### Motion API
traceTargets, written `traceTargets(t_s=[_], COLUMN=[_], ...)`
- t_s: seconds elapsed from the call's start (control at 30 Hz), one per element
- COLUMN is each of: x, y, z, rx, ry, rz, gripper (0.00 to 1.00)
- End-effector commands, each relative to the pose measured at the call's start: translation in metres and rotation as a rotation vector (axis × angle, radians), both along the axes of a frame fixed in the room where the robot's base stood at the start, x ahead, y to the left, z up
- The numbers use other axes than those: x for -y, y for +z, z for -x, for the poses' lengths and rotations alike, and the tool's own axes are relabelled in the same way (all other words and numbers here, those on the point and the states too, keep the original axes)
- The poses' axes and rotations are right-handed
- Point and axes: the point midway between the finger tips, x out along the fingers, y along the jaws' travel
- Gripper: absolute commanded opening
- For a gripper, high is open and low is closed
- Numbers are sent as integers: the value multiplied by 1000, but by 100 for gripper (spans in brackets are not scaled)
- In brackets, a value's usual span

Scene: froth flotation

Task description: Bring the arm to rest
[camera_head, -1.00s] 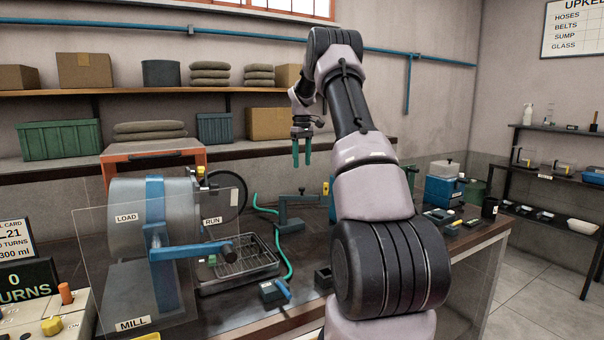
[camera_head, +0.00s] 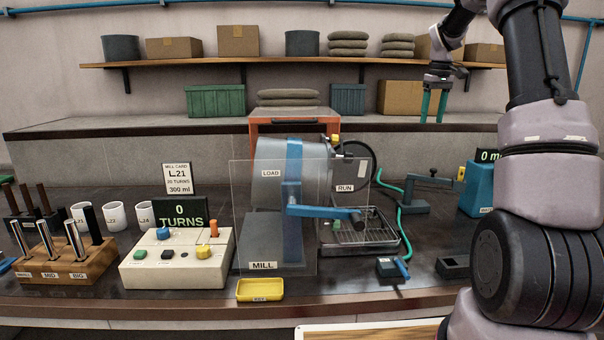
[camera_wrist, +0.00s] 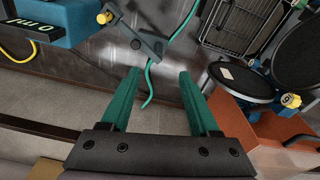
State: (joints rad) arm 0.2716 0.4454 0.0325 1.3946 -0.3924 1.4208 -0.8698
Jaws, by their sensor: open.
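My gripper (camera_head: 433,106) is raised at the right of the head view, in front of the back wall and below the shelf. Its two green fingers point down, stand apart and hold nothing. In the wrist view my gripper (camera_wrist: 157,98) is also open, with bench and a green hose (camera_wrist: 152,78) seen beyond and between the fingers. My arm runs up the right side of the head view and bends over at the top.
The bench carries a mill (camera_head: 270,225) behind a clear screen, a control box (camera_head: 175,262) reading 0 TURNS, a yellow tray (camera_head: 260,290), a wire rack (camera_head: 360,235) and a wooden block (camera_head: 65,268) of tools. A blue unit (camera_head: 478,190) stands right. A shelf (camera_head: 290,65) with boxes hangs behind.

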Motion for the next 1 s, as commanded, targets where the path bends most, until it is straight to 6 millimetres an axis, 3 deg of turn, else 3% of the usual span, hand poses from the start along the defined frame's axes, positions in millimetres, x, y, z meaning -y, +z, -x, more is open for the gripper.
traceTargets(t_s=[0.03,0.2,0.43,0.6,0.8,1.0], x=[-17,-65,-119,-150,-175,-185], y=[21,64,94,94,73,54], z=[19,80,174,247,320,357], rx=[33,126,247,329,404,438], ry=[-22,-116,-249,-349,-457,-522], rz=[-3,-38,-115,-194,-297,-365], gripper=[62,62,62,62,62,62])
